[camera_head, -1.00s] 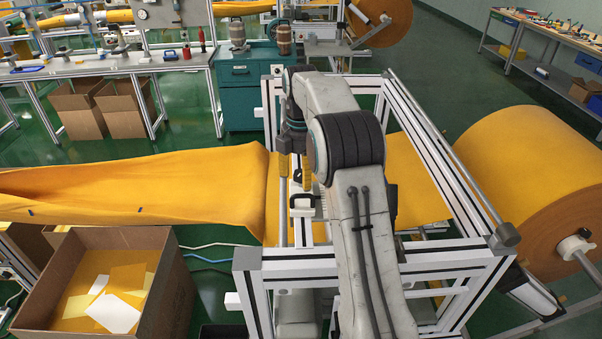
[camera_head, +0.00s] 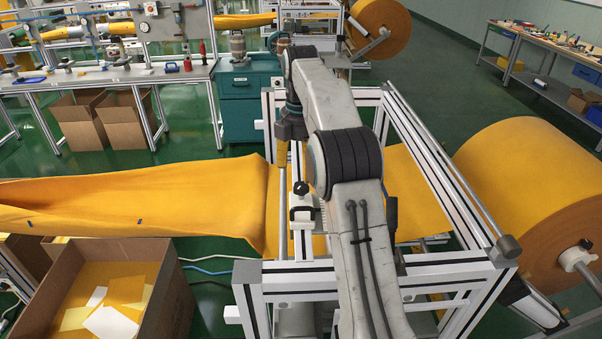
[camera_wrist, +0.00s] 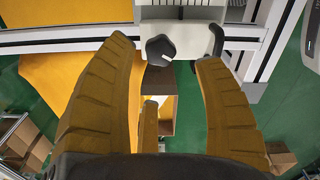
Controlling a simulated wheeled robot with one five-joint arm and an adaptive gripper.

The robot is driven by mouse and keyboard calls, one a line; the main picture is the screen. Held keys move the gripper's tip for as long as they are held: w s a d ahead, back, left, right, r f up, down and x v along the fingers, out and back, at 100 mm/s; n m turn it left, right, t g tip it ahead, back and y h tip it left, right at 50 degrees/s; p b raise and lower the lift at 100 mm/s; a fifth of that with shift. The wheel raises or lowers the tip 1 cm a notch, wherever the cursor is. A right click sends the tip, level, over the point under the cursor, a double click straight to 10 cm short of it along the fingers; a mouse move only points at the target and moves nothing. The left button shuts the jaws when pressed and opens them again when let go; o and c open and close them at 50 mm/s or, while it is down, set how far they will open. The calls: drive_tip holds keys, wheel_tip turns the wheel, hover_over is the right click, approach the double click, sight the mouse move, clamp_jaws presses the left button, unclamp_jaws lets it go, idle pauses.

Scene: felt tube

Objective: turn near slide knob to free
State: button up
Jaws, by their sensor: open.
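The near slide knob (camera_head: 301,188) is a small black lobed knob on top of a white slide block (camera_head: 301,202) at the frame's near left part. It also shows in the wrist view, where the knob (camera_wrist: 160,49) lies between and beyond my fingertips, apart from them. A black curved handle (camera_wrist: 216,40) sits to its right there. My gripper (camera_wrist: 166,62) is open and empty, with ochre ribbed fingers spread wide. In the head view my gripper (camera_head: 282,155) hangs behind the knob and slightly left of it, partly hidden by my arm. I cannot read the knob's setting.
An aluminium frame (camera_head: 440,165) surrounds the slide. Yellow felt (camera_head: 140,200) runs through it from a large roll (camera_head: 530,180) at right. An open cardboard box (camera_head: 190,300) with scraps stands at front left. A teal cabinet (camera_head: 240,105) stands behind.

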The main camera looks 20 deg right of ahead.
drive_tip(key=shift+r, duration=0.55)
drive_tip(key=shift+s+a+r, duration=0.1)
drive_tip(key=s+a+r+m+t+b, duration=0.1)
drive_tip(key=s+a+r+m, duration=0.1)
drive_tip(key=s+a+m, duration=0.35)
drive_tip(key=s+a+r+m+t+b, duration=0.1)
drive_tip(key=s+a+m+b, duration=0.15)
drive_tip(key=s, duration=0.55)
drive_tip(key=s+a+f+m+t, duration=0.1)
drive_tip(key=s+f+m, duration=0.3)
drive_tip(key=s, duration=0.5)
drive_tip(key=s+a+f+m+t+b, duration=0.1)
drive_tip(key=s+a+f+m, duration=0.1)
drive_tip(key=s+f+m, duration=0.2)
drive_tip(key=s+f, duration=0.2)
drive_tip(key=s, duration=0.2)
drive_tip(key=shift+s+f+t, duration=0.35)
drive_tip(key=shift+f+t, duration=0.05)
